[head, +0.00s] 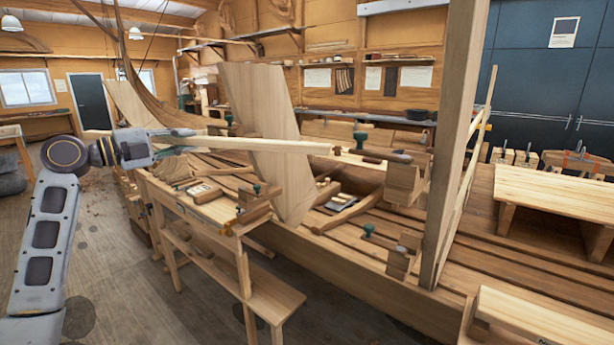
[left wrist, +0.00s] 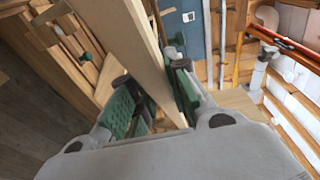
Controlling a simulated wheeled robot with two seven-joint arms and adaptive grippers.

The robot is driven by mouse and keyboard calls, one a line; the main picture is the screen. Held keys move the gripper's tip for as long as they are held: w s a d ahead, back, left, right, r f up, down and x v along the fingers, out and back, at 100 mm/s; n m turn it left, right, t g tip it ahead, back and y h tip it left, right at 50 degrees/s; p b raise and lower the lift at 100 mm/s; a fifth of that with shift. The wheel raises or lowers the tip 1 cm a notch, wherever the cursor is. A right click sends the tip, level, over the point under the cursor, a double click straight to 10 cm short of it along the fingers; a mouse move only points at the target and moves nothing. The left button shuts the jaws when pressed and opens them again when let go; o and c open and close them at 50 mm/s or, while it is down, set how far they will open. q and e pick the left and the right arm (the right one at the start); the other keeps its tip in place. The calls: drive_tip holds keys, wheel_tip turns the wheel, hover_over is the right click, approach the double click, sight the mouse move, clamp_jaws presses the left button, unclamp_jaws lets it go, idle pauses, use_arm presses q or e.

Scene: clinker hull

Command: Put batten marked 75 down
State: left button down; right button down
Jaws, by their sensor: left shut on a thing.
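My left gripper (head: 178,141) is shut on a long pale wooden batten (head: 255,145). The batten is held roughly level above the side bench, with a short end out to the left behind the gripper. Its right part passes in front of a wide upright board and ends near a wooden block with a green knob; I cannot tell whether it touches there. In the left wrist view, the green-padded fingers (left wrist: 152,95) sit on both sides of the batten (left wrist: 140,45). No number can be read on it. My right gripper is not in view.
A narrow side bench (head: 262,292) carries small tools and clamps. The wide upright board (head: 262,110) and a tall post (head: 455,130) rise from the planked hull (head: 350,275). A low wooden table (head: 555,190) stands at the right. Open floor lies at the lower left.

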use_arm(q)
drive_tip(key=w+a+f+n+t+y, duration=0.1)
drive_tip(key=a+f+n+t+y, duration=0.15)
drive_tip(key=f, duration=1.35)
drive_tip(key=w+a+f+n+t+y, duration=0.1)
drive_tip(key=w+f+n+t+y, duration=0.2)
drive_tip(key=f, duration=1.4)
drive_tip(key=s+d+f+y, duration=0.1)
drive_tip(key=s+d+f, duration=0.1)
drive_tip(key=s+f, duration=0.7)
drive_tip(key=s+d+f+y, duration=0.1)
drive_tip(key=s+d+f, duration=0.2)
drive_tip(key=s+f, duration=0.7)
drive_tip(key=s, duration=0.3)
drive_tip(key=shift+d+f, duration=0.15)
drive_tip(key=shift+f, duration=0.1)
drive_tip(key=shift+s+d+n+g+y, duration=0.1)
drive_tip(key=shift+n+g+y, duration=0.15)
drive_tip(key=d+n+y, duration=0.3)
drive_tip(key=d+y, duration=0.2)
drive_tip(key=d, duration=0.1)
drive_tip(key=shift+r+t, duration=0.15)
drive_tip(key=shift+t, duration=0.25)
drive_tip(key=shift+d, duration=0.1)
